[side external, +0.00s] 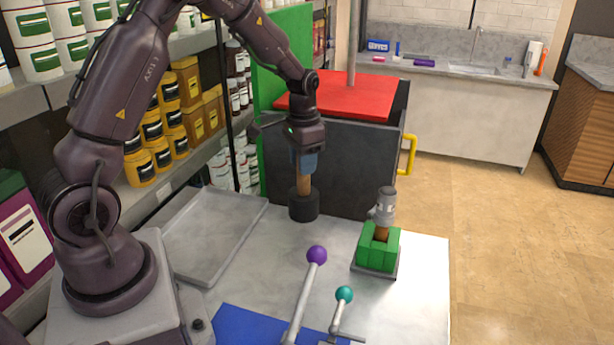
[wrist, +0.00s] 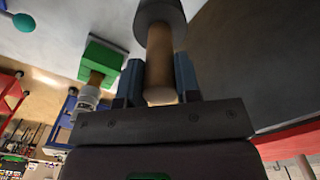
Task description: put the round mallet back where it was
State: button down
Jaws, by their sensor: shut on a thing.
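The round mallet has a dark cylindrical head (side external: 303,206) and a wooden handle (side external: 304,184). It hangs head down, upright, under my gripper (side external: 305,162). In the wrist view, my gripper's blue fingers (wrist: 158,82) are shut on the wooden handle (wrist: 159,65), and the dark head (wrist: 160,12) shows beyond it. The head is at or just above the grey tabletop, close to the dark panel; I cannot tell if it touches. Where the mallet was before does not show clearly.
A green block holder (side external: 378,252) with a grey-headed, wooden-handled tool (side external: 384,207) stands to the right. A shallow grey tray (side external: 212,235) lies to the left. Purple-knobbed (side external: 317,255) and teal-knobbed (side external: 344,294) levers stand in front. A dark bin (side external: 345,165) with a red lid (side external: 335,93) stands behind.

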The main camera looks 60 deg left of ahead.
aim_at(307, 177)
jog(key=shift+w+a+f, duration=0.3)
jog(key=shift+w+f, duration=0.35)
jog(key=shift+f, duration=1.7)
jog(key=c, duration=0.8)
grip_release()
jog(key=shift+f, duration=0.1)
